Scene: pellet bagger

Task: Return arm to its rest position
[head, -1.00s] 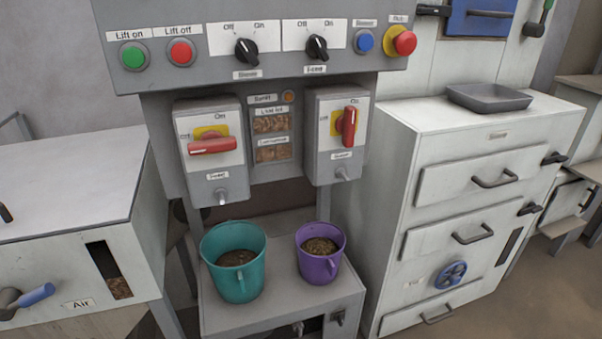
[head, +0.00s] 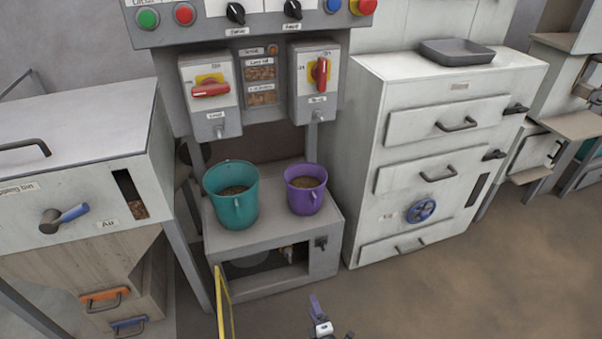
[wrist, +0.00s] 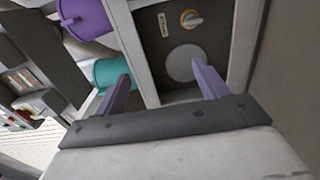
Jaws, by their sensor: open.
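My gripper (head: 318,308) shows at the bottom of the head view, low in front of the bagger stand (head: 275,279), with a purple-grey finger pointing up. In the wrist view my gripper (wrist: 161,78) has its two fingers wide apart with nothing between them. Beyond them are the stand's dark compartment, a grey disc (wrist: 185,63) and a yellow-and-white knob (wrist: 192,20). Most of my arm is out of the head view.
A teal bucket (head: 232,208) and a purple bucket (head: 306,200) of pellets stand on the stand. A yellow-edged panel (head: 224,303) juts forward at its left. A white cabinet (head: 368,150) stands right. The floor (head: 450,290) at front right is clear.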

